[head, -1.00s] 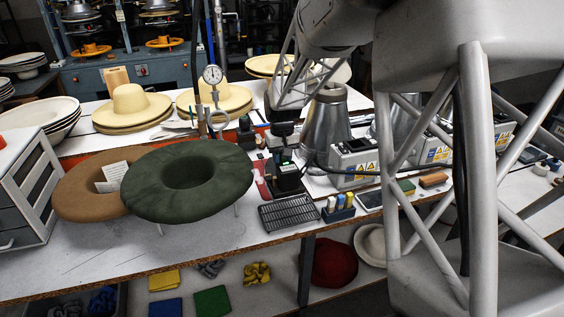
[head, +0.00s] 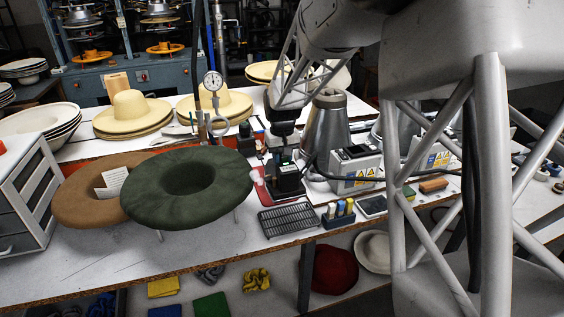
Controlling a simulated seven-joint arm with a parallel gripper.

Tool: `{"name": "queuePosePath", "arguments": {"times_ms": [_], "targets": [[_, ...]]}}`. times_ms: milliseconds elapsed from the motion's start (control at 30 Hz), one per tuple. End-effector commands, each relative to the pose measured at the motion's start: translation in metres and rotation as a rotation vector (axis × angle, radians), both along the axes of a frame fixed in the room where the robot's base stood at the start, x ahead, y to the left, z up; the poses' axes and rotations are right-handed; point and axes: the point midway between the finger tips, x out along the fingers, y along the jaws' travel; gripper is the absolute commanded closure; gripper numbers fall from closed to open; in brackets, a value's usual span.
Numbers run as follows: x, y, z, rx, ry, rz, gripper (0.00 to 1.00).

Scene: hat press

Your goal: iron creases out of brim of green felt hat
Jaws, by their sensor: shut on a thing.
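The green felt hat (head: 150,207) sits brim up on a stand with thin legs at the front left of the bench. Its wide brim looks softly wavy around the dark central opening. My gripper (head: 284,158) points down to the right of the hat, apart from it. It is shut on a small black iron (head: 290,182), which is low over the bench just behind the black wire rack. The fingertips are small and dark here, and I cannot tell whether the iron touches the surface below.
A brown hat (head: 80,205) is just left of the green one. A pressure gauge (head: 213,81) stands behind it. The wire rack (head: 289,220), small bottles (head: 340,211) and a grey control box (head: 355,168) crowd the right. Bare bench (head: 120,265) lies in front of the hat.

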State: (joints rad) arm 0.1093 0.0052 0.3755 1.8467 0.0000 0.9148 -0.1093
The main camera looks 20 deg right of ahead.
Motion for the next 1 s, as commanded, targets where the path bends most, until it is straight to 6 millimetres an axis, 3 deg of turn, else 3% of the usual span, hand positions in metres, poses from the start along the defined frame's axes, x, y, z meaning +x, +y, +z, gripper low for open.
{"name": "queuePosePath", "arguments": {"times_ms": [1000], "targets": [[0.001,0.000,0.058,-0.001,-0.006,0.000,1.00]]}}
